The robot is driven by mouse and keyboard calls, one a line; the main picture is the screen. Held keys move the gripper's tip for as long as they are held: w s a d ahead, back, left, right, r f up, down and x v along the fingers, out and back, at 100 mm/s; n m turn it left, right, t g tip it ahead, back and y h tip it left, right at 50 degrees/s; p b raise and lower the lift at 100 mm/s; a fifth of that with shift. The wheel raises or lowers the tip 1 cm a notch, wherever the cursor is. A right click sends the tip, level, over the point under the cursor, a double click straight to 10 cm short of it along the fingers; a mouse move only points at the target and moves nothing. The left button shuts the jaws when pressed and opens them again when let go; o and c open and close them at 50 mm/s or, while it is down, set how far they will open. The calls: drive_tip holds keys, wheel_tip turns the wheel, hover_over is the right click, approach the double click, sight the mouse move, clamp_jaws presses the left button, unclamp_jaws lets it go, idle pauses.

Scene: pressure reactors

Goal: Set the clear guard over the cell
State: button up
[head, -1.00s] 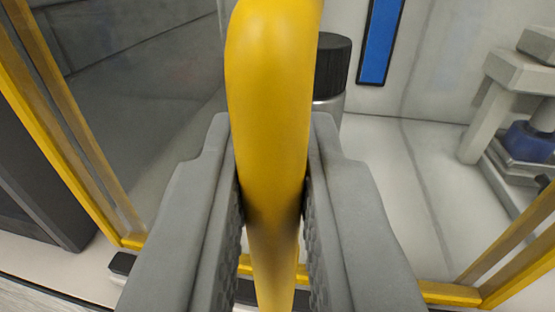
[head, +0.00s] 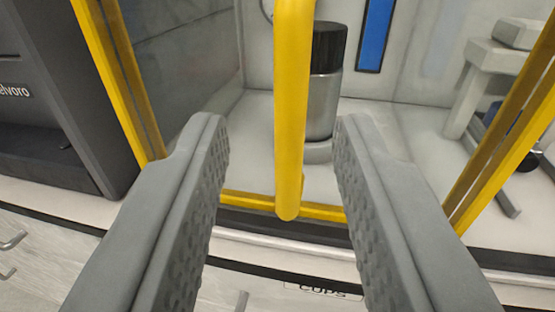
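The clear guard is a see-through box with yellow edge bars (head: 113,80). Its lower front bar (head: 245,199) runs level near the front edge of the counter. A thick yellow upright handle (head: 291,110) stands at the middle of its front. Behind it, inside the guard, stands a steel cylinder with a black ribbed cap (head: 322,95), likely the cell, partly hidden by the handle. My gripper (head: 280,135) is open and empty, with one finger on each side of the handle and clear gaps between.
A dark machine (head: 75,110) stands at the left of the guard. A grey stand (head: 490,80) is at the right and a blue panel (head: 375,35) is on the back wall. Drawers, one labelled "CUPS" (head: 323,291), lie below the counter edge.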

drive_tip(key=s, duration=1.1)
drive_tip(key=shift+d, duration=0.3)
drive_tip(key=s+r, duration=0.5)
drive_tip(key=s, duration=0.4)
drive_tip(key=s+r+h, duration=0.1)
drive_tip(key=s+r, duration=0.4)
drive_tip(key=s, duration=0.4)
drive_tip(key=shift+s+r+m+g, duration=0.2)
drive_tip(key=shift+m+g, duration=0.1)
drive_tip(key=shift+m, duration=0.1)
idle(0.6)
